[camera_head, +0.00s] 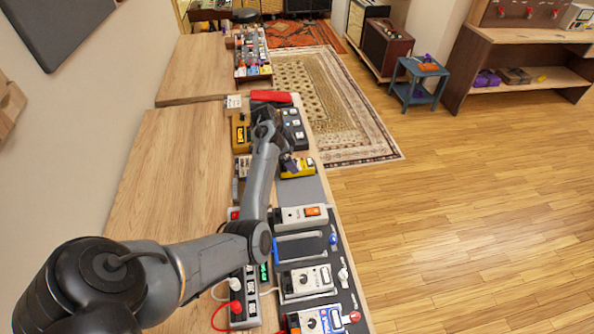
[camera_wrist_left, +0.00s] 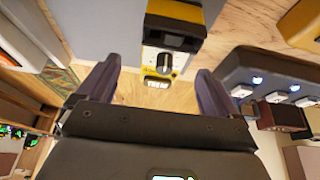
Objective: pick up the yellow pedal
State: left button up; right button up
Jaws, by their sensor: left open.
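A yellow pedal (camera_head: 304,174) with a dark and silver face lies on the pedal row at the table's right side in the head view. In the left wrist view a yellow pedal (camera_wrist_left: 176,8) with a black panel and a round knob is ahead of the fingers, near the middle. My left gripper (camera_head: 291,162) is at the yellow pedal in the head view and partly hides it. My right gripper is not in view.
Another yellow pedal (camera_head: 240,135) stands left of my forearm. A dark multi-switch pedal (camera_head: 293,130) and a red block (camera_head: 271,97) are behind. White and grey pedals (camera_head: 301,216) with cables stand nearer. The wooden tabletop (camera_head: 165,170) on the left is clear.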

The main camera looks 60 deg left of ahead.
pick_arm(q)
jog(key=shift+a+b+x, duration=0.15)
jog(key=shift+b+x, duration=0.2)
jog(key=shift+x, duration=1.05)
jog(key=shift+a+b+x, duration=0.1)
jog(key=shift+b+x, duration=0.2)
jog(key=shift+x, duration=1.05)
jog(key=shift+w, duration=0.1)
jog(key=c, duration=1.3)
jog(key=shift+c, duration=0.4)
jog(key=shift+r, duration=0.1)
